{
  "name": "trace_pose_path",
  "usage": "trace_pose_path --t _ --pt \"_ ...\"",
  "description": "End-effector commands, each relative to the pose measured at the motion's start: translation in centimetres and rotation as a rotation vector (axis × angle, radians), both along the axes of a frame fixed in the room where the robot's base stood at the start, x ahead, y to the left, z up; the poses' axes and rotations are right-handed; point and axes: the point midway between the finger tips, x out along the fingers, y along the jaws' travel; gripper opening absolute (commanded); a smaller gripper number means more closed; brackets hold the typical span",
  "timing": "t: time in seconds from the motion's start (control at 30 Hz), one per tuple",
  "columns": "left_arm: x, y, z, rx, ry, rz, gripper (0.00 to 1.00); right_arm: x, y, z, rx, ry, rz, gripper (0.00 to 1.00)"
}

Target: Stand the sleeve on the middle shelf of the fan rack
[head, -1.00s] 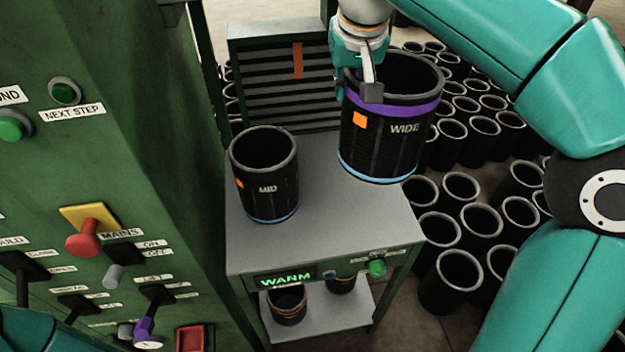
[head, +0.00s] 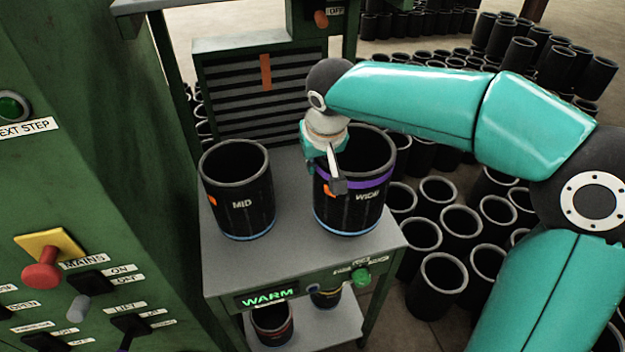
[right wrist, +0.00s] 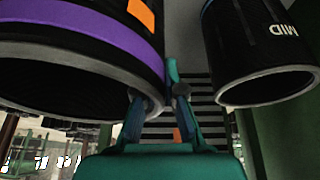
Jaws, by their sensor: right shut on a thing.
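The black WIDE sleeve (head: 350,213), with a purple band, an orange patch and a light blue lower ring, is upright over the right part of the rack's grey middle shelf (head: 290,255). Its base is at or very near the shelf; I cannot tell if it touches. My right gripper (head: 337,172) is shut on its near-left upper rim. In the right wrist view the gripper (right wrist: 160,102) pinches the rim of the WIDE sleeve (right wrist: 75,40). The black MID sleeve (head: 240,205) stands on the shelf to the left, with a gap between them. My left gripper is out of view.
A slatted fan panel (head: 255,110) rises behind the shelf. A lit WARM display (head: 269,297) and green knob (head: 361,276) are on the shelf's front. Smaller sleeves stand on the lower shelf (head: 310,335). A green control cabinet (head: 85,170) is close on the left.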

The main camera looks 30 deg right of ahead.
Motion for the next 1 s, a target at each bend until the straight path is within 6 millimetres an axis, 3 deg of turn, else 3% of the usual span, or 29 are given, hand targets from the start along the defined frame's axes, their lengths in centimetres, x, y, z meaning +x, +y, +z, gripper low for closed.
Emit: trace_pose_path --t 0.33,0.73,0.8,0.9,1.0 --pt "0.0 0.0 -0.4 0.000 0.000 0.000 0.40 0.0 0.0 -3.8 -0.002 -0.001 0.001 0.00" --pt "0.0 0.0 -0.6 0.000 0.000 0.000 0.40 0.1 0.0 -4.2 -0.001 -0.003 0.002 0.00" --pt "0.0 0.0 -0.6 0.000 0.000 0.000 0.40 0.0 0.1 -4.3 0.001 0.001 0.001 0.18" --pt "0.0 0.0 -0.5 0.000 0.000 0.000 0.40 0.0 0.1 -4.3 0.001 0.002 0.001 0.33" --pt "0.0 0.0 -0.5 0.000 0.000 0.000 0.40 0.0 0.1 -4.3 0.001 0.002 0.002 0.33"
